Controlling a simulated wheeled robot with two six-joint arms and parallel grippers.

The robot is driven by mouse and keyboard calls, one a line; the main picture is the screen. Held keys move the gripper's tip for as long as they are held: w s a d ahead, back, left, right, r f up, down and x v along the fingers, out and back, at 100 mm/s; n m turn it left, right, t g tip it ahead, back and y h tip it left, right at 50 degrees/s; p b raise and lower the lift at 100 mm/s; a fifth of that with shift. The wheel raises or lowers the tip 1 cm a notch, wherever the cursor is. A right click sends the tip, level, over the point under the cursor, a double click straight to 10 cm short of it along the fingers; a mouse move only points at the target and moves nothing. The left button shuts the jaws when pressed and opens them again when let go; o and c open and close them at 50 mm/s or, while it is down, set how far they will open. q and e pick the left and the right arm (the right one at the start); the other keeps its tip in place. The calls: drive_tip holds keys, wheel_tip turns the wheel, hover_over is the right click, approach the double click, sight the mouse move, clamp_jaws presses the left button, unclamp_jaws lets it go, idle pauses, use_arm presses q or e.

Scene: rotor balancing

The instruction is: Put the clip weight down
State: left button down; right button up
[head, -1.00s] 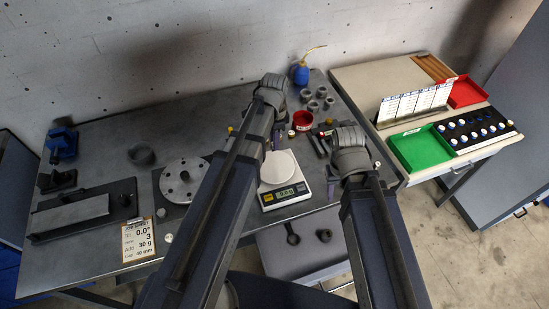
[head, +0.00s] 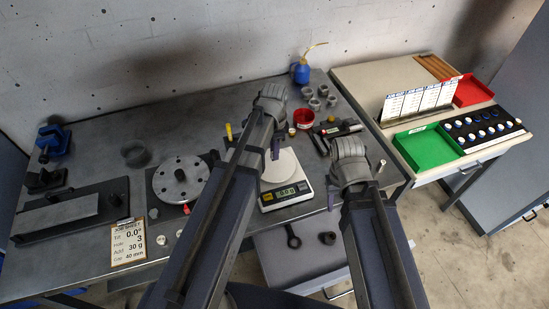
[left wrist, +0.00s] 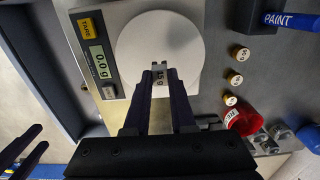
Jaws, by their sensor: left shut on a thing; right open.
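My left gripper (left wrist: 159,82) is shut on a small grey clip weight (left wrist: 159,73) with a printed label. It holds the weight over the round white pan (left wrist: 135,45) of the scale. Whether the weight touches the pan I cannot tell. The scale's display (left wrist: 98,57) reads 0.0 g. In the head view the left gripper (head: 275,150) is at the back edge of the scale (head: 284,194), and the weight is hidden. My right gripper (head: 331,192) is open and empty, just right of the scale.
Several brass weights (left wrist: 235,79) and a red dish (left wrist: 243,119) stand beside the scale. The rotor disc (head: 181,178), job sheet (head: 128,242) and a grey plate (head: 60,213) are to the left. A side table holds a green tray (head: 427,148).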

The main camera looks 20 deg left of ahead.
use_arm(q)
drive_tip(key=shift+f+b, duration=1.15)
drive_tip(key=shift+f, duration=0.35)
drive_tip(key=shift+f, duration=0.1)
drive_tip(key=shift+f, duration=0.15)
drive_tip(key=c, duration=0.8)
unclamp_jaws()
drive_tip(key=shift+o, duration=0.2)
wheel_tip(320, 180, up, 13)
drive_tip(key=p, duration=1.2)
drive_tip(key=s+d+n+y, duration=0.1)
drive_tip(key=s+d+n, duration=0.6)
drive_tip(key=s+d, duration=0.3)
drive_tip(key=s, duration=0.4)
drive_tip(key=shift+s+d+f, duration=0.2)
drive_tip(key=shift+d, duration=0.05)
drive_tip(key=shift+f, duration=0.1)
